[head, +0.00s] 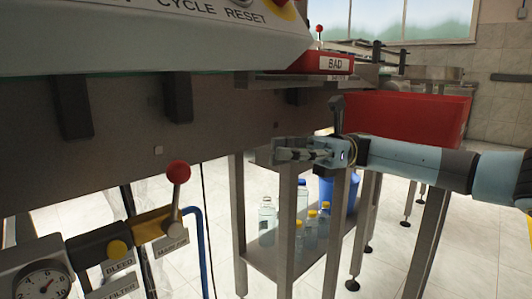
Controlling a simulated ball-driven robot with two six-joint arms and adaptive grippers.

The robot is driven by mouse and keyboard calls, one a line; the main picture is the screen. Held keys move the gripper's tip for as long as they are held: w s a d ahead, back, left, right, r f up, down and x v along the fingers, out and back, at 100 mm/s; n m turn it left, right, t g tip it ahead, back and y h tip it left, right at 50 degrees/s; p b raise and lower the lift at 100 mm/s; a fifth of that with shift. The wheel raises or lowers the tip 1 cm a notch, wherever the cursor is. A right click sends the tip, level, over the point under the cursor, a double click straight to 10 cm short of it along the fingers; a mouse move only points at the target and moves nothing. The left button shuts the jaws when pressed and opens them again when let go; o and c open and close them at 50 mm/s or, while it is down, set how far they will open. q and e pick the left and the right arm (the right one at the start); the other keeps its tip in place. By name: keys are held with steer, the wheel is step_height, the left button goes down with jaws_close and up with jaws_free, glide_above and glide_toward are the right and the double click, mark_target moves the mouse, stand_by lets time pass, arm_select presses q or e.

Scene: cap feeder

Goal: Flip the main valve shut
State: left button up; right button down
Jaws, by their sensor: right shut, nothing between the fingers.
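The main valve lever (178,174) has a red ball knob and stands roughly upright at lower left. Its stem rises from a yellow body (153,223) beside a label partly legible as "MAIN AIR" (171,244). My right gripper (278,154) comes in from the right and points left. It is shut and empty, to the right of the red knob and slightly higher in the picture, apart from it. My left gripper is out of view.
A grey machine beam (200,115) runs above. A red bin (405,118) stands behind my right arm. Bottles (267,217) stand on a low shelf below my gripper.

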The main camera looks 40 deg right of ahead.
steer(key=shift+d, duration=0.2)
stand_by(0.5)
